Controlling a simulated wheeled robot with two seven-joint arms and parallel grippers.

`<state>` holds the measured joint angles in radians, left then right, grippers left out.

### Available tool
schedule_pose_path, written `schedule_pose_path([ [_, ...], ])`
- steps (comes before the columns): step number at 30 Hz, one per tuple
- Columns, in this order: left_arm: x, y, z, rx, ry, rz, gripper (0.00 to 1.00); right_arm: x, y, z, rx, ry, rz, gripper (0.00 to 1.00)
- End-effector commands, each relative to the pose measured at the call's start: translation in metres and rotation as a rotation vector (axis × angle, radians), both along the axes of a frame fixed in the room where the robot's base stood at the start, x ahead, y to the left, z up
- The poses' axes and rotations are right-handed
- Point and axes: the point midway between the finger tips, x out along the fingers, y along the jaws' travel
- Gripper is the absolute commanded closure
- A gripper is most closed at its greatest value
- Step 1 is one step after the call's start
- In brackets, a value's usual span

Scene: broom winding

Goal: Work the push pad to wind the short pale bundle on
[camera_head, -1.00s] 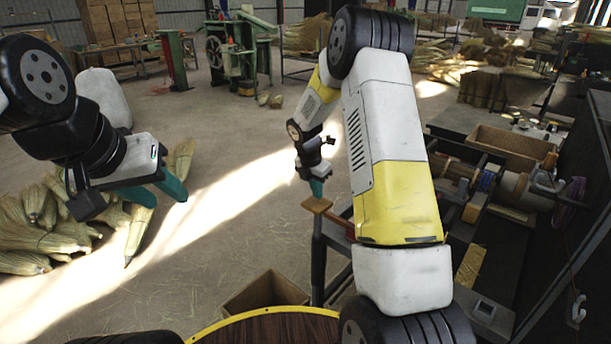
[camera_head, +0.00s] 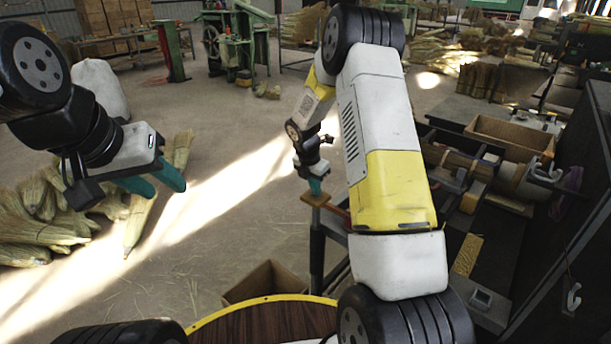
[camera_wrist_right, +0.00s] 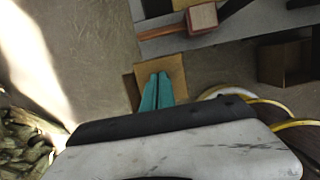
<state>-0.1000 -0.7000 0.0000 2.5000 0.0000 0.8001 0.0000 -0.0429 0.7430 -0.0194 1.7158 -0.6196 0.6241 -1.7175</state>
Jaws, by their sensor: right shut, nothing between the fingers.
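A pale straw bundle (camera_head: 138,225) shows behind those fingers, apparently on the floor. I cannot make out a short pale bundle on the winder (camera_head: 510,180) at the right.
A pile of straw bundles (camera_head: 35,220) lies on the floor at the left. An open cardboard box (camera_head: 265,282) stands left of the pad's post. A round wooden top with a yellow rim (camera_head: 265,320) is close in front. The middle floor is mostly clear.

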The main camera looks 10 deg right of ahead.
Motion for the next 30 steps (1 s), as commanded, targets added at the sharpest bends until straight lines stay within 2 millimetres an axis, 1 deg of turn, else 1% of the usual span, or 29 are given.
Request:
schedule_pose_path([
  [3,0.0,0.0,0.0,0.0,0.0,0.0,0.6,-0.001,0.0,-0.007,-0.001,0.003,0.001,1.0],
  [30,0.0,0.0,0.0,0.0,0.0,0.0,0.6,-0.001,0.0,-0.043,0.0,0.004,0.0,1.0],
])
